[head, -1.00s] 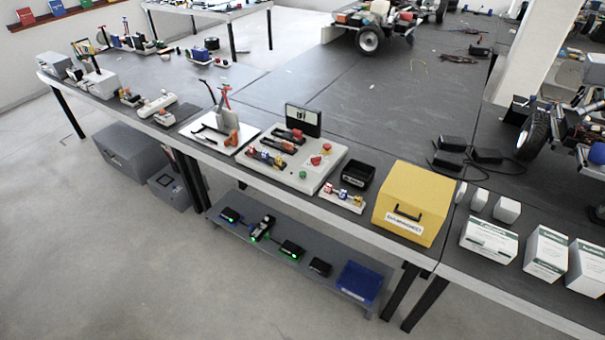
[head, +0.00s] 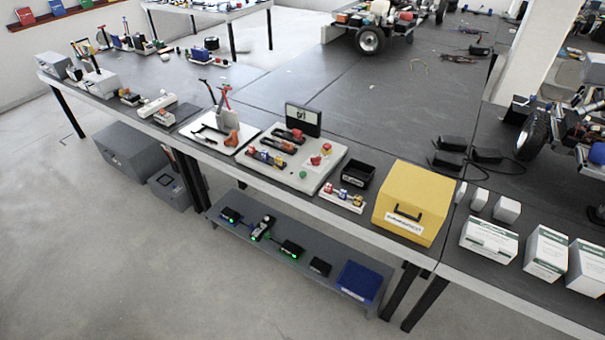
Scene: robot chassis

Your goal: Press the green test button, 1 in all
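The green test button (head: 303,174) is a small round knob near the front edge of a light grey panel (head: 283,176) on the dark workbench. A red button (head: 316,160) and a red knob on a yellow base (head: 326,148) sit farther back on the same panel. A black box with a white display (head: 303,119) stands at the panel's back edge. Nothing covers the green button. Neither of my grippers shows in the head view.
A yellow case (head: 415,200) and a black open bin (head: 357,173) stand right of the panel. A white board with tools (head: 220,135) lies to its left. A lower shelf (head: 230,217) holds small devices and a blue tray (head: 360,280). The floor in front is clear.

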